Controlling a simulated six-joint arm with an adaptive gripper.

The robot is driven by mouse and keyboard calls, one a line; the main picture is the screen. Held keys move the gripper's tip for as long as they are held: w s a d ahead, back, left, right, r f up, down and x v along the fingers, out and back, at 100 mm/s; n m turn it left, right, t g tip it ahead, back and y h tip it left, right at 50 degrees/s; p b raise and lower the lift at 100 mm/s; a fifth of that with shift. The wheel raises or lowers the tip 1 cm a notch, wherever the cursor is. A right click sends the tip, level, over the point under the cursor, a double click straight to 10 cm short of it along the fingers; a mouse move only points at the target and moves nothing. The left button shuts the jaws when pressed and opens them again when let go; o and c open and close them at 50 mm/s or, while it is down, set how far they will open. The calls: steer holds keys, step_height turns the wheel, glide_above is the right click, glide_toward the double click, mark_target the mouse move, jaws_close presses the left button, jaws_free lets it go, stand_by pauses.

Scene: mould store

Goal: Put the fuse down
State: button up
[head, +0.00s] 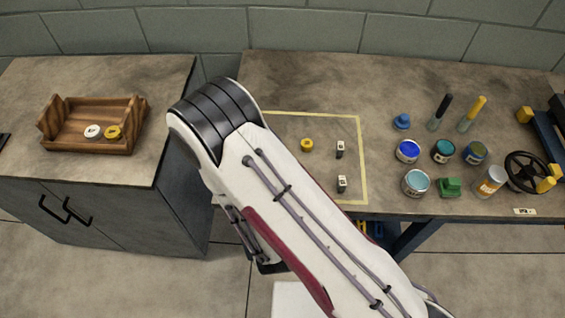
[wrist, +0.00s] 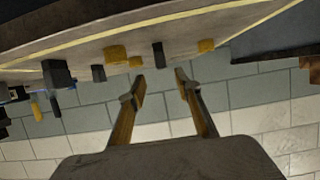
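My gripper (wrist: 160,76) shows in the wrist view with its two fingers apart and nothing between them. It is hidden behind my arm in the head view. I cannot tell for certain which thing is the fuse. Two small black-and-white blocks, one farther back (head: 340,149) and one nearer the front (head: 342,184), stand inside the yellow outline on the bench. A yellow round piece (head: 307,145) sits left of them. In the wrist view, which looks tilted over, a dark block (wrist: 158,55) shows just beyond the fingertips, apart from them.
A wooden tray (head: 70,142) with a white and a yellow round piece stands on the left cabinet. Paint tins (head: 408,152), brushes, a green block (head: 450,187) and a black handwheel (head: 526,172) crowd the bench's right side. A gap separates cabinet and bench.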

steer(key=shift+x, duration=1.3)
steer(key=shift+w+f, duration=0.1)
steer(key=shift+a+x, duration=0.2)
steer(key=shift+x, duration=2.25)
steer(key=shift+f, duration=0.1)
jaws_close()
